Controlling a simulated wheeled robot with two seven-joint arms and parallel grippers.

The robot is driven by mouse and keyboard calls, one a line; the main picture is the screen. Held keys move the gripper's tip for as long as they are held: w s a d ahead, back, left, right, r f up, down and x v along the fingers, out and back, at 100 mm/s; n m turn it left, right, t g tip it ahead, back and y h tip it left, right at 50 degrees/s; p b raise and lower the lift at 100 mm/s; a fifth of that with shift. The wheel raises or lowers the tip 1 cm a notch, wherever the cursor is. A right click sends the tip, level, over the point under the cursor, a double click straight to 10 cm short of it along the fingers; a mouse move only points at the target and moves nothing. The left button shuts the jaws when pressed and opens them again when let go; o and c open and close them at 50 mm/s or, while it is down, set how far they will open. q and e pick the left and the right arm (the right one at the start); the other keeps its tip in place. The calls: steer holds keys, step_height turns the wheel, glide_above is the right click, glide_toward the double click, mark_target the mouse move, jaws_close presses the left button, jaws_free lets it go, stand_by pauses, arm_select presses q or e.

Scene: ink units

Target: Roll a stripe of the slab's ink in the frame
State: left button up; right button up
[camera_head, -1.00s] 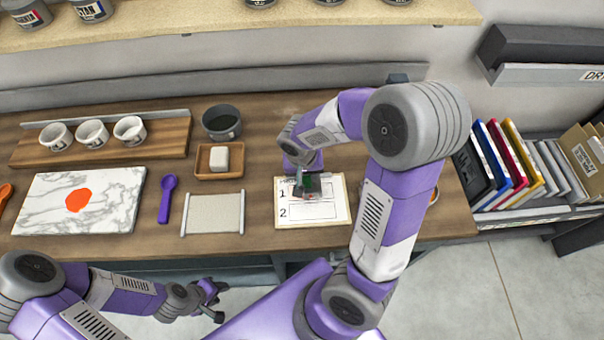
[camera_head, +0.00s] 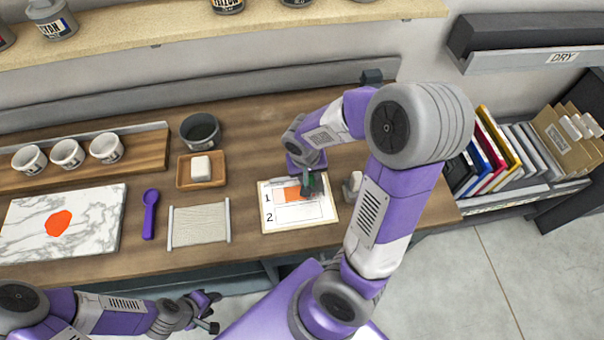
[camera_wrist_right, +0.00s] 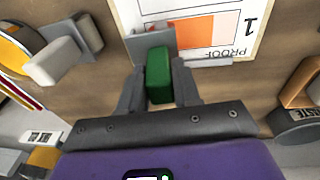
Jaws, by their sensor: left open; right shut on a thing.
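The marble slab (camera_head: 100,215) lies at the left of the bench with an orange ink blob (camera_head: 58,222) on it. The proof sheet (camera_head: 275,225) lies flat on the bench, with boxes marked 1 and 2. An orange stripe (camera_head: 290,193) lies in box 1; it also shows in the right wrist view (camera_wrist_right: 192,38), paler at its right end. My right gripper (camera_head: 308,184) is shut on the green handle (camera_wrist_right: 158,75) of a tool with a grey head (camera_wrist_right: 152,45), over the sheet by box 1. Contact is unclear. My left gripper (camera_head: 208,308) is open and empty in front of the bench.
A purple spoon-shaped tool (camera_head: 150,215), a pale ribbed mat (camera_head: 199,225), a wooden tray (camera_head: 182,182) with a white block, and a dark bowl (camera_head: 200,131) stand left of the sheet. Several white cups (camera_head: 67,154) stand behind the slab. A small grey-white object (camera_head: 352,186) is right of the sheet.

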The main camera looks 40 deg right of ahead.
steer(key=shift+s+d+f, duration=0.1)
steer(key=shift+s+d, duration=0.35)
steer(key=shift+d, duration=0.2)
steer(key=shift+s+d, duration=0.4)
steer(key=shift+d, duration=0.25)
steer(key=shift+w+a+b, duration=1.1)
steer(key=shift+w+a, duration=2.7)
steer(key=shift+a, duration=2.4)
step_height(320, 180, up, 6)
steer(key=p, duration=0.4)
